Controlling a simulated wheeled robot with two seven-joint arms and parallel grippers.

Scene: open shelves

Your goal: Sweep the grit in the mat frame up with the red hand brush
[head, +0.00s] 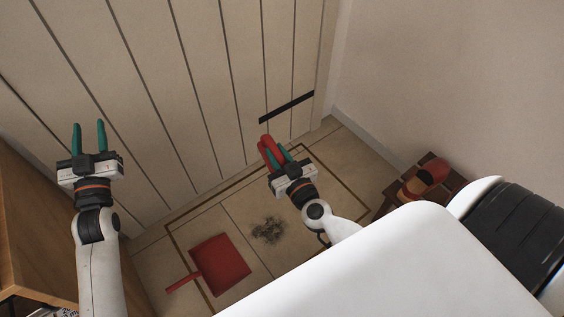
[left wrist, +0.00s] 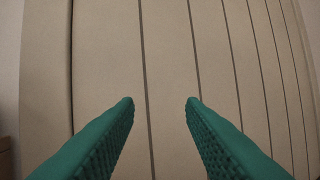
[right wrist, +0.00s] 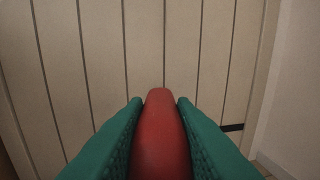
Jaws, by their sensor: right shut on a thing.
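The grit (head: 269,231) is a dark patch on the floor inside the mat frame (head: 176,239), a thin brown outline on the tiles. A red dustpan (head: 221,264) lies beside the grit to its left, its handle pointing left. My right gripper (head: 272,150) is shut on the red hand brush (head: 266,143), above the far part of the frame. In the right wrist view the red handle (right wrist: 160,135) stands between the green fingers; the bristles are hidden. My left gripper (head: 89,138) is open and empty at the left, in front of the panelled door. The left wrist view shows its fingers apart (left wrist: 160,103).
The panelled door (head: 190,90) with a dark strip (head: 287,107) stands behind the frame. A small dark wooden rack (head: 437,163) with a red and tan shoe-like item (head: 424,180) stands at the right wall. A wooden cabinet (head: 30,220) stands at the left.

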